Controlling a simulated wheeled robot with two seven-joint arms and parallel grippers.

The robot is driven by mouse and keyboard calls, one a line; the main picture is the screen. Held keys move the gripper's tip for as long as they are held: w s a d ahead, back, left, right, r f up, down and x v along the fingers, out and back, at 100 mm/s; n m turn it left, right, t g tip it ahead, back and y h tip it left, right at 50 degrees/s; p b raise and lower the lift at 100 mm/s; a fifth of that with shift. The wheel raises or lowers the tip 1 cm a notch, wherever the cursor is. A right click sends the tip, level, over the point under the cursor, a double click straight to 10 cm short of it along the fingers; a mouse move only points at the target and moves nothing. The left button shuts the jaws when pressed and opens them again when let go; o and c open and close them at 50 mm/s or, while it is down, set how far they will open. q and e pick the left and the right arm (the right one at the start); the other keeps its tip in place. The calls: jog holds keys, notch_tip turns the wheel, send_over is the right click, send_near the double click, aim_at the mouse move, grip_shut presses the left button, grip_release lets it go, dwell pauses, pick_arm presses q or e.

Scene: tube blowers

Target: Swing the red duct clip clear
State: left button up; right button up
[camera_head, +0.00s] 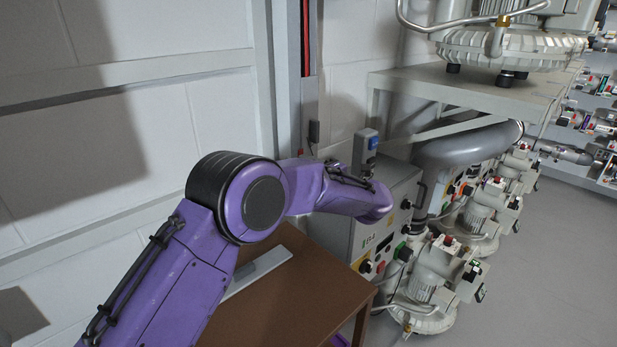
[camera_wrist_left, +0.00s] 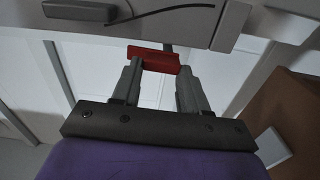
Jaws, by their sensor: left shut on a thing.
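In the left wrist view, the red duct clip (camera_wrist_left: 154,60) is a short red bar lying across the tips of my left gripper (camera_wrist_left: 157,74). The two grey fingers are shut on it, one on each side. The clip sits just under a grey housing or duct edge, and I cannot tell whether it touches it. In the head view my purple left arm reaches to the right past the wall, and its gripper is hidden behind the arm. A tiny red spot shows just above the arm, below the wall duct (camera_head: 309,100). My right gripper is in neither view.
A brown table (camera_head: 300,300) stands under my left arm with a grey strip (camera_head: 257,270) on it. A grey control box (camera_head: 375,235) stands close to the arm. Several blowers (camera_head: 440,285) and a shelf (camera_head: 470,88) are at the right. Floor (camera_head: 560,260) is clear at far right.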

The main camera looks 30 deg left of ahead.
pick_arm(q)
jog(key=shift+n, duration=0.4)
jog(key=o, duration=1)
jog(key=shift+o, duration=0.3)
jog(key=shift+w, duration=0.15)
jog(key=b+v, duration=0.2)
jog(key=v, duration=0.8)
jog(key=shift+d, duration=0.25)
